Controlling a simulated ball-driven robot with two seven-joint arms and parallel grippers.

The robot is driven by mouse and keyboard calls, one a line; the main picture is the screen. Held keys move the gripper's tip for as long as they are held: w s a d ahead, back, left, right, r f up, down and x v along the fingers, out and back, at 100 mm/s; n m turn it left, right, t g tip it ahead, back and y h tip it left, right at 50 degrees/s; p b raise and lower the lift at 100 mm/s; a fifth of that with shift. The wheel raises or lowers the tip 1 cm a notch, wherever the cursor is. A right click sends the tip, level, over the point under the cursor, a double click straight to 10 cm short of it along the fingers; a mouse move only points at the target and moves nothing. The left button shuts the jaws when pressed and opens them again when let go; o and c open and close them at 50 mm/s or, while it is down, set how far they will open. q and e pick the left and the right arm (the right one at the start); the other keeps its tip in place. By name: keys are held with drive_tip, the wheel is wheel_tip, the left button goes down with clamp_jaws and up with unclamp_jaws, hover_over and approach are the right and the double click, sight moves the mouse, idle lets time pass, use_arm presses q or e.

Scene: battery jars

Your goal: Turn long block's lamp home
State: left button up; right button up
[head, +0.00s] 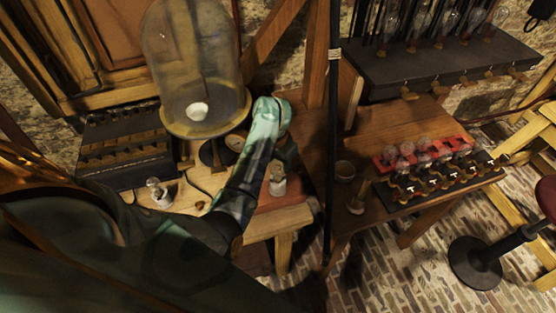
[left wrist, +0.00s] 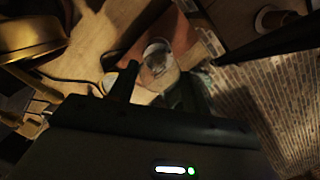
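My left gripper (head: 281,163) points down over the front right of the wooden table. A small clear glass lamp on a pale base (head: 278,187) stands just below it. In the left wrist view the two dark fingers of my left gripper (left wrist: 158,82) are apart, with the rounded glass lamp (left wrist: 158,53) between and just beyond their tips. I cannot tell whether they touch it. Another small lamp (head: 153,184) on a pale base stands at the table's left. I cannot tell which block is the long block. My right gripper is not in view.
A large glass bell jar with a brass rim (head: 205,128) stands behind my left arm. A dark vertical pole (head: 331,130) separates the tables.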

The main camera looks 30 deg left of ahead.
use_arm(q)
drive_tip(key=c, duration=0.3)
drive_tip(key=shift+r+m+p, duration=0.15)
drive_tip(key=shift+m+p, duration=0.35)
drive_tip(key=shift+m, duration=0.2)
drive_tip(key=m+p, duration=0.1)
drive_tip(key=m, duration=0.2)
drive_tip(key=shift+h, duration=0.3)
drive_tip(key=shift+m+p, duration=0.55)
drive_tip(key=shift+m, duration=0.45)
drive_tip(key=m+p, duration=0.1)
drive_tip(key=m, duration=0.1)
drive_tip(key=shift+m+g, duration=0.3)
drive_tip(key=shift+m, duration=0.1)
drive_tip(key=shift+m+h+p, duration=0.3)
drive_tip(key=shift+m+p, duration=0.3)
drive_tip(key=shift+m, duration=1.2)
